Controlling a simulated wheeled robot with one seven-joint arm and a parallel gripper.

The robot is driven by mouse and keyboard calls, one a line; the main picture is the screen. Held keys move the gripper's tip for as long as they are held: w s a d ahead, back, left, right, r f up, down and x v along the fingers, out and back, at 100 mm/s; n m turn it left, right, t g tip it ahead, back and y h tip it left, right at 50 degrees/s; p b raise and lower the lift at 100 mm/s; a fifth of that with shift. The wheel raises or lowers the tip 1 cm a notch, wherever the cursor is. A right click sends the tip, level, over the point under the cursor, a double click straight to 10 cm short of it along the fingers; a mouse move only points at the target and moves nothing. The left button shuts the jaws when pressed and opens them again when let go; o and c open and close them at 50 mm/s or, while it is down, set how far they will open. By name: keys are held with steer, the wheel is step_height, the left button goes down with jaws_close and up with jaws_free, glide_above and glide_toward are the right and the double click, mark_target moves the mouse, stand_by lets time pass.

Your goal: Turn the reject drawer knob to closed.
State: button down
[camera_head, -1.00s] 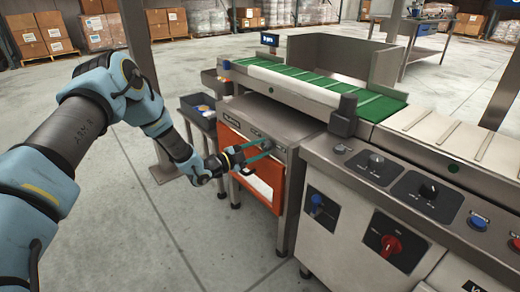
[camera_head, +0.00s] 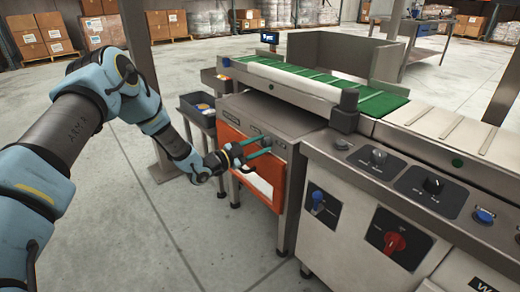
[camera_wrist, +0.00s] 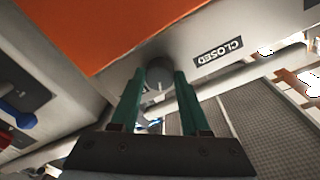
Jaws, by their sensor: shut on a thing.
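The grey round reject drawer knob (camera_wrist: 158,76) sits between my two green fingers in the wrist view. My gripper (camera_head: 262,148) is shut on it, one finger on each side. A dark CLOSED label (camera_wrist: 218,52) is on the grey strip to the right of the knob in the wrist view, tilted and upside down. In the head view the knob is mostly hidden by my fingers at the front of the orange-fronted reject cabinet (camera_head: 234,140). Its pointer direction cannot be made out.
A green-slatted conveyor (camera_head: 300,76) runs above the cabinet. To the right is a control panel with black knobs (camera_head: 433,186), a red switch (camera_head: 394,242) and a blue one (camera_head: 317,200). A dark bin (camera_head: 198,106) stands at the cabinet's left. Open floor lies in front.

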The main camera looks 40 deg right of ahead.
steer(key=n, duration=0.2)
steer(key=n+b, duration=0.1)
steer(key=shift+f+n, duration=0.2)
steer(key=shift+n, duration=0.2)
steer(key=n+b, duration=0.1)
steer(key=n, duration=0.2)
steer(key=shift+n+t, duration=0.3)
steer(key=shift+n, duration=0.1)
steer(key=n, duration=0.3)
steer(key=n+t+b, duration=0.1)
steer(key=n, duration=0.3)
steer(key=shift+s+h, duration=0.1)
steer(key=shift+h, duration=0.2)
steer(key=shift+n, duration=0.3)
steer(key=shift+c, duration=1.9)
jaws_free()
steer(key=shift+r, duration=0.1)
steer(key=a, duration=1)
steer(key=shift+w+a+f, duration=0.3)
steer(key=shift+a+f, duration=0.1)
steer(key=shift+f, duration=0.05)
